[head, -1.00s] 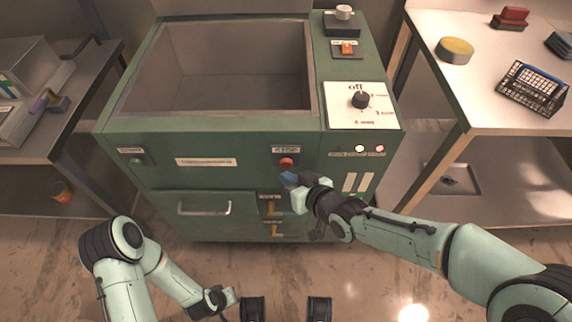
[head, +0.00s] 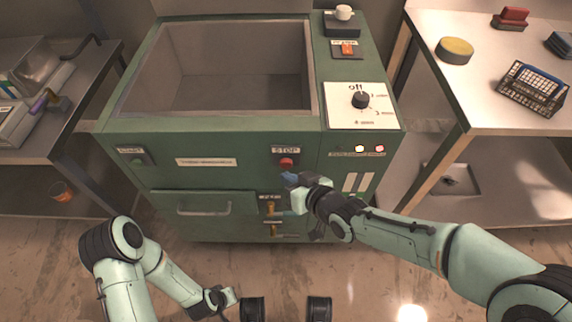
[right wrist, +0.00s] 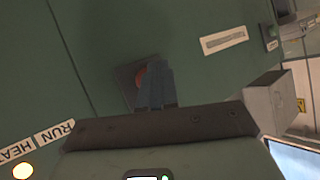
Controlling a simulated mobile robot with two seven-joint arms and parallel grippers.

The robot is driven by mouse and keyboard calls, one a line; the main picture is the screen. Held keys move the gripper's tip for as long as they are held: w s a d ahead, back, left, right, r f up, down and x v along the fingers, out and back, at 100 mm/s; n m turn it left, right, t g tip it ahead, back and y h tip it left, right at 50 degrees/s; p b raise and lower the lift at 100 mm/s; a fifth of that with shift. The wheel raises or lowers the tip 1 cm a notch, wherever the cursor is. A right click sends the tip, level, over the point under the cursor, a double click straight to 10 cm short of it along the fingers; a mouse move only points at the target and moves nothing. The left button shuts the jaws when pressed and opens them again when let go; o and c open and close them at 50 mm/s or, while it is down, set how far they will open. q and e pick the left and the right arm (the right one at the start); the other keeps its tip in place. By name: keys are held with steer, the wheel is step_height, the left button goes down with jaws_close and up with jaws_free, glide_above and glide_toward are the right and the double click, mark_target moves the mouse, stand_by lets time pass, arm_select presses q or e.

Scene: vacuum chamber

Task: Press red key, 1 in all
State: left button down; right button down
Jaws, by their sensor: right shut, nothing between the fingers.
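The red key (head: 286,162) is a round button under a STOP label on the front of the green vacuum chamber (head: 250,146). My right gripper (head: 288,178) is shut and empty, with its blue fingertips just below and in front of the red key. In the right wrist view the shut fingertips (right wrist: 154,80) overlap the red key (right wrist: 140,76) and hide part of it. I cannot tell whether they touch it. My left gripper (head: 222,300) hangs low at the front left, away from the chamber; its jaws are too small to judge.
A green button (head: 137,161) sits at the chamber's left front. A dial (head: 361,100) and an orange switch (head: 347,48) are on its top right. A side table at right holds a yellow round item (head: 455,50) and a blue-black basket (head: 532,88).

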steer(key=shift+w, duration=0.1)
stand_by(0.6)
steer(key=shift+w+b, duration=0.3)
steer(key=shift+w, duration=0.5)
stand_by(0.8)
steer(key=shift+s, duration=0.1)
steer(key=shift+s+b, duration=0.3)
steer(key=shift+s, duration=0.5)
steer(key=shift+s, duration=0.1)
